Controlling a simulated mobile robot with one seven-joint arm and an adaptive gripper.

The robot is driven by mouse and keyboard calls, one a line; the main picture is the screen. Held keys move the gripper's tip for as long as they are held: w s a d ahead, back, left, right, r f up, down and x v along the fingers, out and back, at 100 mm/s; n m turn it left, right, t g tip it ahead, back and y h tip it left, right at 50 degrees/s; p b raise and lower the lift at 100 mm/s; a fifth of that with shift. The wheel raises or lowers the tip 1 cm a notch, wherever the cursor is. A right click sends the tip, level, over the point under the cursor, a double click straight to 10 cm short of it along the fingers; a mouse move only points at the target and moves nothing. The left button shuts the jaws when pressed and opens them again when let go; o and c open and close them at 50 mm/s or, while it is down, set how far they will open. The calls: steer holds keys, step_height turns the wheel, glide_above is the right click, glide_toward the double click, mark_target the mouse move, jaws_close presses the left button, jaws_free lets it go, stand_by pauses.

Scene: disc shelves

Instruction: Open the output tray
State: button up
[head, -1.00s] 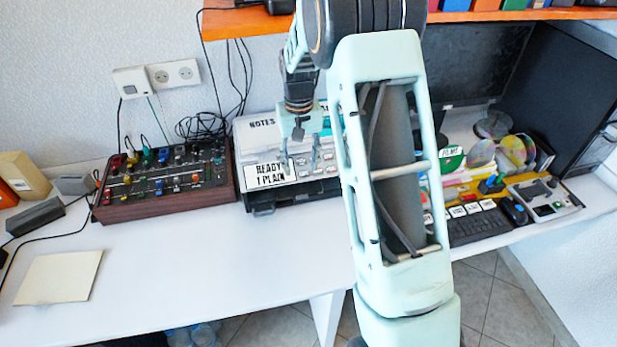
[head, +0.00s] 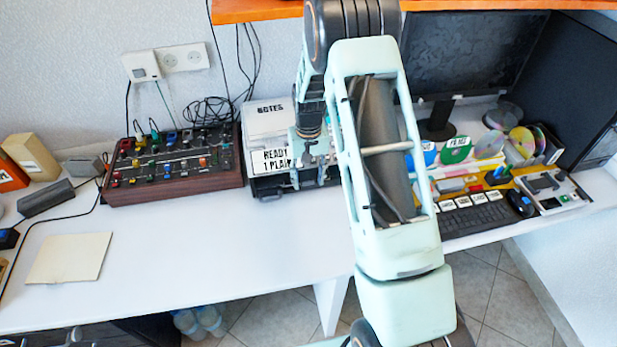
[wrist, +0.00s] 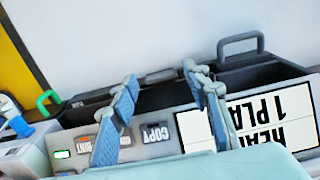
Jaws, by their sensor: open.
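The printer (head: 267,124) stands on the desk against the wall, with a display reading READY 1 PLAIN (head: 273,160). Its dark output tray (head: 268,189) is low at the front. My gripper (head: 309,180) is open and empty in front of the printer. In the wrist view its fingertips (wrist: 159,75) lie between the handles, apart from both; contact with the tray edge cannot be told.
A mixer with coloured knobs (head: 170,165) stands left of the printer. An orange shelf (head: 270,12) hangs above. Discs (head: 522,141) and a keyboard (head: 478,218) are at the right. The white desk (head: 200,245) is clear in front of the printer.

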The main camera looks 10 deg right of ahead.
steer(key=shift+c, duration=0.2)
jaws_close()
